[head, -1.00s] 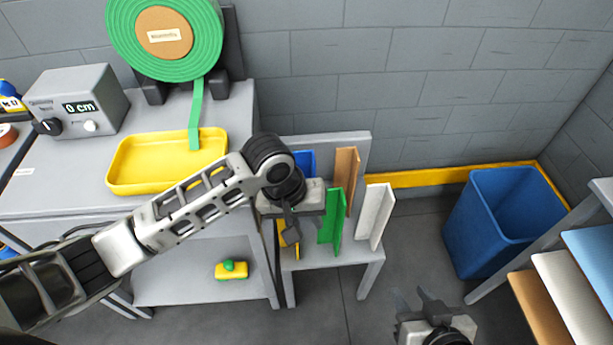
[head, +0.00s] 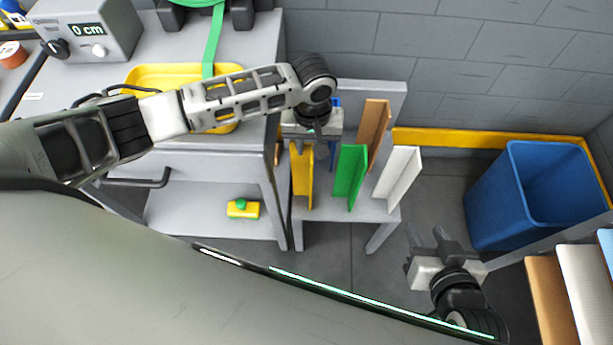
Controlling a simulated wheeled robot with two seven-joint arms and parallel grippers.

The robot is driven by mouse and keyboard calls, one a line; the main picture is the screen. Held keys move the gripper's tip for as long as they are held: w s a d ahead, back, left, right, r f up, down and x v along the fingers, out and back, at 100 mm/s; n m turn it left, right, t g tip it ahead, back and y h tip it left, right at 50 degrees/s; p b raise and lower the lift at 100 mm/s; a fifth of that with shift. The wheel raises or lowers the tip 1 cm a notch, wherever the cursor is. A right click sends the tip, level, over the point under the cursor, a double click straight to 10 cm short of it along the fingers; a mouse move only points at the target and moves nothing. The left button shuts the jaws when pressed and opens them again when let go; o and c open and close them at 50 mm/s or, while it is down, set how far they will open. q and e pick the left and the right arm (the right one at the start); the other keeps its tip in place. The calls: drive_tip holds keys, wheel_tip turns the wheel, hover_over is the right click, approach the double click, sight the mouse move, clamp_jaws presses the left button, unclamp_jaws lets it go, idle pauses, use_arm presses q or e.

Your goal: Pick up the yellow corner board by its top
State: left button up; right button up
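The yellow corner board (head: 302,180) stands upright at the front left of a small grey stand, in the head view. My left gripper (head: 311,138) is just behind and above its top edge. Its fingers are mostly hidden, so I cannot tell whether they are open or touch the board. My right gripper (head: 428,238) is open and empty, low to the right of the stand.
A green (head: 349,176), a brown (head: 376,128) and a white corner board (head: 397,176) stand beside the yellow one; a blue one (head: 336,104) is mostly hidden. A blue bin (head: 500,205) is at right. A grey workbench (head: 160,35) is at left.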

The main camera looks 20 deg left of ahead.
use_arm(q)
drive_tip(key=f, duration=0.5)
drive_tip(key=shift+s+d+f+b, duration=0.2)
drive_tip(key=shift+s+b, duration=0.1)
drive_tip(key=shift+b, duration=0.1)
drive_tip(key=shift+r, duration=0.1)
clamp_jaws()
drive_tip(key=shift+r, duration=0.1)
